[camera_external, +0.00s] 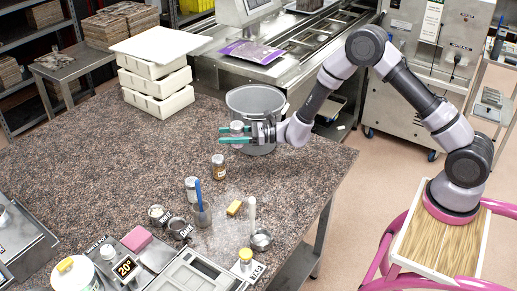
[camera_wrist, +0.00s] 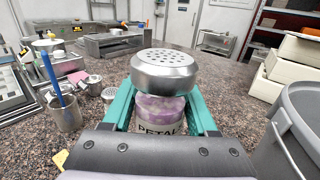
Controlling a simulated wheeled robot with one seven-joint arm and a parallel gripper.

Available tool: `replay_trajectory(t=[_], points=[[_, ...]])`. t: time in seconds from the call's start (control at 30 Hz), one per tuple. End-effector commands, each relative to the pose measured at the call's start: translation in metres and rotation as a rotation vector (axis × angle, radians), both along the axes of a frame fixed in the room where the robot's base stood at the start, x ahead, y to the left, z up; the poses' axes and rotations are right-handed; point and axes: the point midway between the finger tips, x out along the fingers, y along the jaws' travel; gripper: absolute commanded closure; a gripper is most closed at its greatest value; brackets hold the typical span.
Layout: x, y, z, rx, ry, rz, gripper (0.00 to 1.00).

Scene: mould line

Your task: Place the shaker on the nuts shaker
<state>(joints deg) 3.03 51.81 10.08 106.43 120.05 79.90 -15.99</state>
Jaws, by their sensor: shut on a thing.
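My gripper (camera_external: 224,135) is shut on a shaker (camera_external: 237,127) with teal fingers on either side of it, above the speckled counter. In the wrist view the held shaker (camera_wrist: 165,72) is upright, with a domed, perforated metal lid, purple contents and a label reading "PETAL". The likely nuts shaker (camera_external: 218,168), a small jar with brown contents and a metal lid, stands upright on the counter. It is below and slightly left of my gripper in the external view, apart from the held shaker. I cannot make it out in the wrist view; its label is unreadable.
A large grey bucket (camera_external: 262,149) stands close by my gripper. Another shaker (camera_external: 191,190), a cup with a blue-handled tool (camera_external: 201,215), small metal cups (camera_external: 180,229) and a yellow block (camera_external: 234,208) are nearer the front. Counter left of the nuts shaker is clear.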

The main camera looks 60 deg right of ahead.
Motion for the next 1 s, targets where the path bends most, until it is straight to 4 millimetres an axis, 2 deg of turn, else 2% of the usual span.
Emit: replay_trajectory(t=[0.03, 0.1, 0.23, 0.33, 0.6, 0.83, 1.0], points=[[0.016, 0.011, 0.012, 0.0, -0.008, -0.002, 1.0], [0.033, 0.021, 0.024, 0.0, -0.006, -0.01, 1.0], [0.053, 0.034, 0.04, 0.0, -0.003, -0.021, 1.0], [0.06, 0.037, 0.041, -0.001, 0.001, -0.027, 1.0], [0.061, 0.038, -0.006, 0.0, 0.004, -0.028, 1.0], [0.061, 0.038, -0.024, -0.001, 0.001, -0.027, 1.0], [0.061, 0.038, -0.049, 0.0, 0.002, -0.027, 1.0]])
